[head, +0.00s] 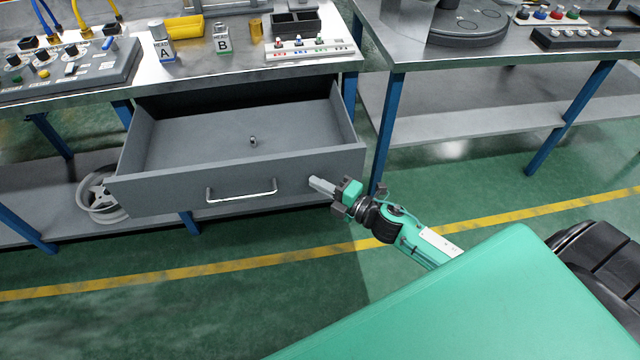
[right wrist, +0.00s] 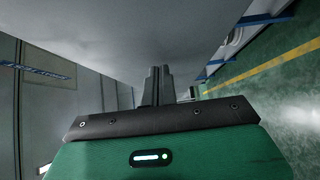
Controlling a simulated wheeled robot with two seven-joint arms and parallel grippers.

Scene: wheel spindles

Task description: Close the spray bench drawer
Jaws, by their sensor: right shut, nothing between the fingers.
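The spray bench drawer (head: 290,172) is grey and stands open, pulled out below the bench top. A silver bar handle (head: 242,192) is on its front, and a small dark object (head: 252,141) is on its floor. My right gripper (head: 314,181) is shut and empty, its fingertips at the right part of the drawer front, right of the handle. I cannot tell whether they touch it. In the right wrist view the shut fingers (right wrist: 157,85) point at a grey surface. My left gripper is not in view.
The bench top (head: 215,75) holds a control box (head: 70,68), bottles marked A (head: 162,45) and B (head: 222,42), and a button strip (head: 310,50). A second table (head: 420,50) stands at right, its blue leg close to my right gripper. A wheel (head: 100,195) lies on the lower shelf.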

